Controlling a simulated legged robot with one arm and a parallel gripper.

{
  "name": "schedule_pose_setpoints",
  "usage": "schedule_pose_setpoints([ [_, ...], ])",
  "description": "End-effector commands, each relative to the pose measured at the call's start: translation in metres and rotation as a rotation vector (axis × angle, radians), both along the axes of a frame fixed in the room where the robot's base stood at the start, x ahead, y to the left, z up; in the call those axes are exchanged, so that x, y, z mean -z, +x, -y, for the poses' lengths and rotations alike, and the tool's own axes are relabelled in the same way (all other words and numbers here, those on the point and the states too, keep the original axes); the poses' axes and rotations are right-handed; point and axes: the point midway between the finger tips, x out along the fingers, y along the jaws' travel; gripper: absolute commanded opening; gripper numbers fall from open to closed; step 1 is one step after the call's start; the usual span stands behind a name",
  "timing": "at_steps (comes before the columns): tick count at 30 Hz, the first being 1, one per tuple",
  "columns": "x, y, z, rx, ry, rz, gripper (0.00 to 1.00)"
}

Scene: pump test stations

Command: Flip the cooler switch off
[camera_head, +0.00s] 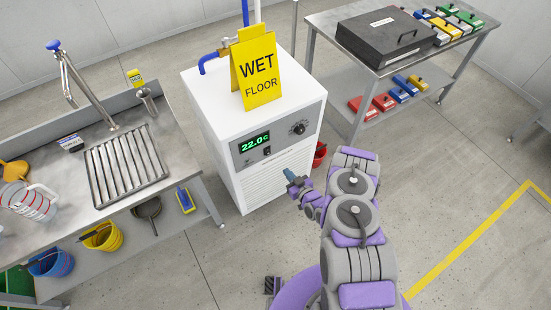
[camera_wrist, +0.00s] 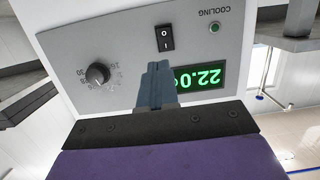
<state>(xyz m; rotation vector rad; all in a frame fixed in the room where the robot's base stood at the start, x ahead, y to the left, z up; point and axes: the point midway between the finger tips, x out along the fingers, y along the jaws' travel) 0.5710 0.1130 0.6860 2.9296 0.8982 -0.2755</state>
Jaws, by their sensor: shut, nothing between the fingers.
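The cooler (camera_head: 230,130) is a white box unit with a grey control panel on its front. The black rocker switch (camera_wrist: 165,38) has white marks on it and sits beside the green display (camera_wrist: 205,78), which reads 22.0. The switch also shows small in the head view (camera_head: 267,151). Which side is pressed in I cannot tell. A green lamp (camera_wrist: 215,27) is by the word COOLING. My gripper (camera_wrist: 154,68) is shut and empty, in front of the panel with its tips just short of the switch in the picture. Contact is not visible.
A black dial (camera_wrist: 97,74) is on the same panel. A yellow wet floor sign (camera_head: 257,70) stands on the cooler. A sink bench (camera_head: 185,165) is at left. A shelf table (camera_head: 345,62) with a black case is at back right. Floor at right is clear.

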Motion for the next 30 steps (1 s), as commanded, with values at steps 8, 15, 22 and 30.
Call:
schedule_pose_setpoints([
  [8, 0.009, -0.017, 0.002, 0.001, 0.035, 0.033, 0.0],
  [15, 0.009, -0.017, 0.002, 0.001, 0.036, 0.036, 0.0],
  [22, 0.01, -0.012, -0.002, -0.001, 0.036, 0.037, 0.0],
  [30, 0.018, 0.023, -0.027, -0.005, 0.036, 0.043, 0.0],
])
